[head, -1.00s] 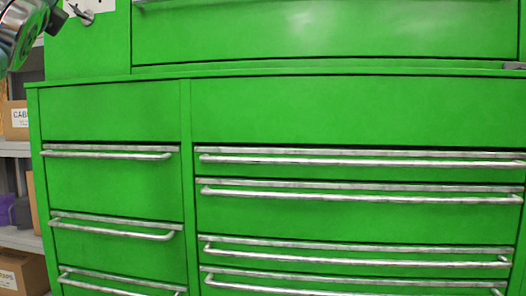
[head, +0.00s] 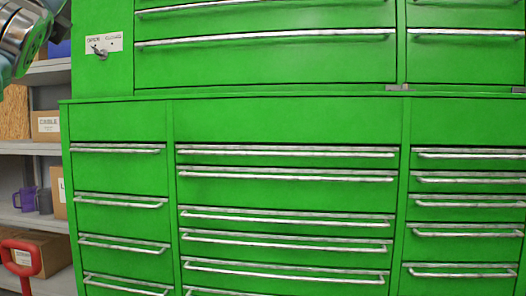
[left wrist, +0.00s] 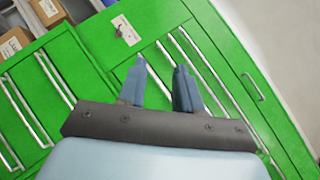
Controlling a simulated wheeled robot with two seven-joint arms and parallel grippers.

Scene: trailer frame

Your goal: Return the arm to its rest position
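Part of my left arm (head: 22,40) shows at the top left of the head view, in front of the green cabinet's left edge. Its gripper is outside the head view. In the left wrist view my left gripper (left wrist: 160,82) has its two blue-grey fingers apart with nothing between them. It points towards the green cabinet (left wrist: 75,70), with no contact visible. My right arm and gripper are in no view.
The large green tool cabinet (head: 290,112) with several silver-handled drawers fills most of the head view; the drawers look closed. A lock plate (head: 104,43) is at its upper left. Shelves with a labelled box (head: 45,125), purple mug (head: 27,200) and red handle (head: 20,258) stand left.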

